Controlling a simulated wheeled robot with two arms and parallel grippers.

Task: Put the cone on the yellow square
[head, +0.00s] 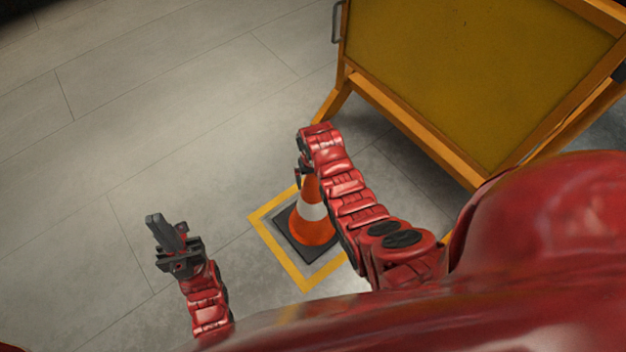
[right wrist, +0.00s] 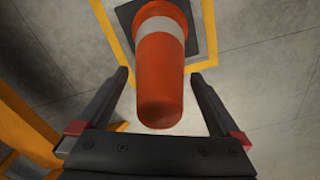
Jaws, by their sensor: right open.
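The orange cone (head: 314,229) with a white band and black square base stands upright on the floor. Its base lies inside the yellow square outline (head: 276,258), whose right part is hidden by my right arm. My right gripper (head: 300,173) is at the cone's top, partly hidden by its own wrist. In the right wrist view, its open fingers (right wrist: 160,78) lie on either side of the cone (right wrist: 160,75), with gaps visible on both sides. My left gripper (head: 165,232) is away to the left, its fingers together and empty.
A large yellow board on an orange frame (head: 435,132) stands behind and right of the cone, with a leg close to my right gripper. The grey tiled floor (head: 150,120) is clear to the left and behind.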

